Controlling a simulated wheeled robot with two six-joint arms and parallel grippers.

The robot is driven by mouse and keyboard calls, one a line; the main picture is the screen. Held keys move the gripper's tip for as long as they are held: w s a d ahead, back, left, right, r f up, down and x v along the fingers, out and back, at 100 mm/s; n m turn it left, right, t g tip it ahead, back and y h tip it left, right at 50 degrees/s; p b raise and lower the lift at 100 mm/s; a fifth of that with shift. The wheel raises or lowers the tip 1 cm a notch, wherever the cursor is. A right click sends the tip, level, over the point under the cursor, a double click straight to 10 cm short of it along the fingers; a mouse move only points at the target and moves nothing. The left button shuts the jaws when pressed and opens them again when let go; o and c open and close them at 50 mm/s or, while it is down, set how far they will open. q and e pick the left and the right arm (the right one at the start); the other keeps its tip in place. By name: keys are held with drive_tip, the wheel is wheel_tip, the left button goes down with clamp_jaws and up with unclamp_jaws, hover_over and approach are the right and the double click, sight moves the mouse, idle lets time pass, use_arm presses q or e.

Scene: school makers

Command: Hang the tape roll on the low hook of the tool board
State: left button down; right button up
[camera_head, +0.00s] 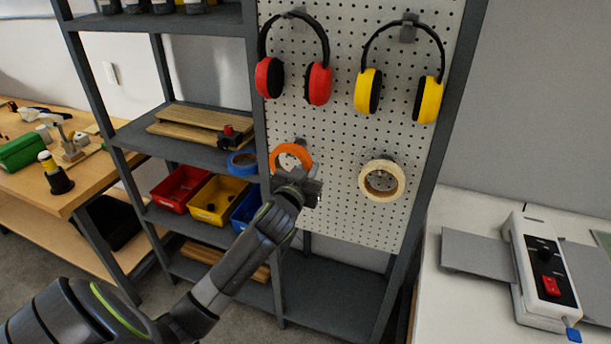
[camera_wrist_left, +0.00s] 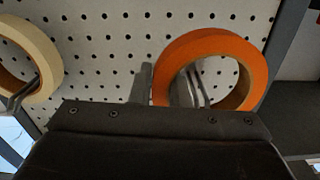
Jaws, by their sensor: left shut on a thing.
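An orange tape roll (camera_head: 304,154) is upright in front of the pegboard tool board (camera_head: 340,215), at its lower left. My left gripper (camera_head: 297,178) is at the lower part of this roll. In the left wrist view, the jaws of my left gripper (camera_wrist_left: 166,88) are shut on the wall of the orange roll (camera_wrist_left: 240,52), one finger outside the ring and one inside. A grey prong shows near the inner finger; I cannot tell whether the roll rests on a hook. A cream tape roll (camera_head: 397,190) hangs on a low hook at right. My right gripper is not in view.
Red earmuffs (camera_head: 319,84) and yellow earmuffs (camera_head: 429,100) hang higher on the board. A blue tape roll (camera_head: 236,168) is at the shelf edge left of the board. Red (camera_head: 168,203), yellow (camera_head: 203,215) and blue bins stand below it. A white table (camera_head: 440,300) with a machine is at right.

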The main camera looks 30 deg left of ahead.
use_arm(q)
drive_tip(key=shift+b+x, duration=0.35)
drive_tip(key=shift+x, duration=0.5)
drive_tip(key=shift+w+a+f+b, duration=0.15)
drive_tip(key=shift+w+f+b, duration=0.25)
drive_tip(key=shift+w+f, duration=0.2)
drive_tip(key=c, duration=1.3)
unclamp_jaws()
drive_tip(key=b+v, duration=0.2)
drive_tip(key=v, duration=1.5)
drive_tip(key=shift+b, duration=0.4)
drive_tip(key=shift+s, duration=0.15)
